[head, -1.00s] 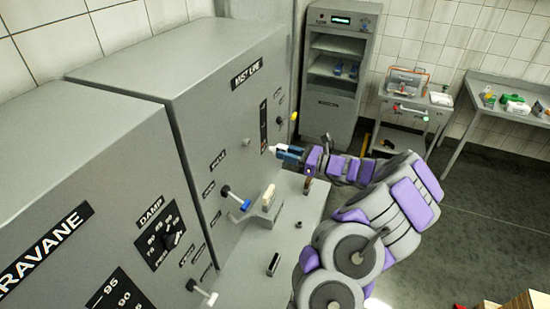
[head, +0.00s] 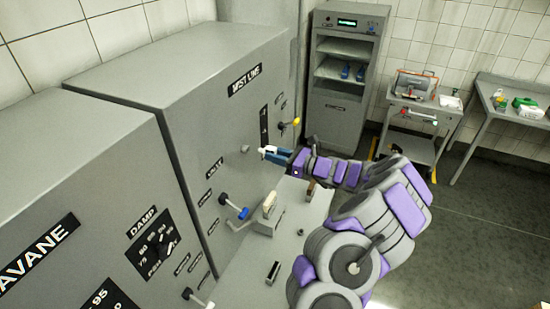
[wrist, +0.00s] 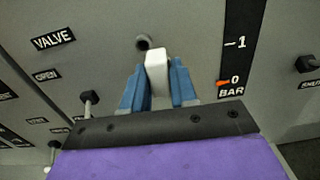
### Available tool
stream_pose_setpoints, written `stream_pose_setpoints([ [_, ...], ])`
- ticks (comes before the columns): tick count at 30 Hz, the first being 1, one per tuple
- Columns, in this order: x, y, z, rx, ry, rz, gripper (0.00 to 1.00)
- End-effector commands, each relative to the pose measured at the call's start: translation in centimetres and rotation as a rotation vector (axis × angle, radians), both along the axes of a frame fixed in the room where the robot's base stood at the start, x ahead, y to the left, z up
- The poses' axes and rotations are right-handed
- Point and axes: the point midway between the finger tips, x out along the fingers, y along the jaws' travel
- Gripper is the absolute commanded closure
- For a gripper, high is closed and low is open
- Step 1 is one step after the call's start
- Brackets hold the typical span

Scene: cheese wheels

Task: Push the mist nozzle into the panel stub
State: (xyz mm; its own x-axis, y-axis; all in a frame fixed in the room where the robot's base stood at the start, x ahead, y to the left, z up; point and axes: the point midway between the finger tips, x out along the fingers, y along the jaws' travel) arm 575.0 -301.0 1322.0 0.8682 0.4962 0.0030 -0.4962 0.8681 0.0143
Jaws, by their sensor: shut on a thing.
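The mist nozzle (wrist: 157,72) is a pale, off-white piece held between the blue fingers of my gripper (wrist: 158,88). In the head view my gripper (head: 277,155) is in front of the grey panel marked MIST LINE, and the nozzle's pale tip (head: 266,150) points left at the panel. The panel stub (wrist: 143,42) is a small round grey fitting with a dark hole, just beyond and slightly left of the nozzle's end in the wrist view. It also shows in the head view (head: 245,149), with a visible gap to the nozzle tip.
A blue-handled lever (head: 238,210) and a yellow-tipped lever (head: 291,123) stick out of the panel. A holder with a pale upright piece (head: 269,203) stands on the grey ledge below my gripper. A pressure scale (wrist: 233,65) is right of the stub.

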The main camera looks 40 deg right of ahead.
Motion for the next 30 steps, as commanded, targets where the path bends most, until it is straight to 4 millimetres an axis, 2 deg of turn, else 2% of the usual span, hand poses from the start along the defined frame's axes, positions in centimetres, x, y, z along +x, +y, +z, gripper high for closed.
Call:
stream_pose_setpoints([
  [6,0.2,2.2,0.8,-0.014,-0.004,0.003,1.0],
  [9,0.2,2.6,0.8,-0.016,-0.005,0.006,1.0],
  [21,0.3,-0.1,0.0,0.004,0.0,0.003,1.0],
  [30,0.6,0.8,0.3,-0.002,-0.001,0.005,1.0],
])
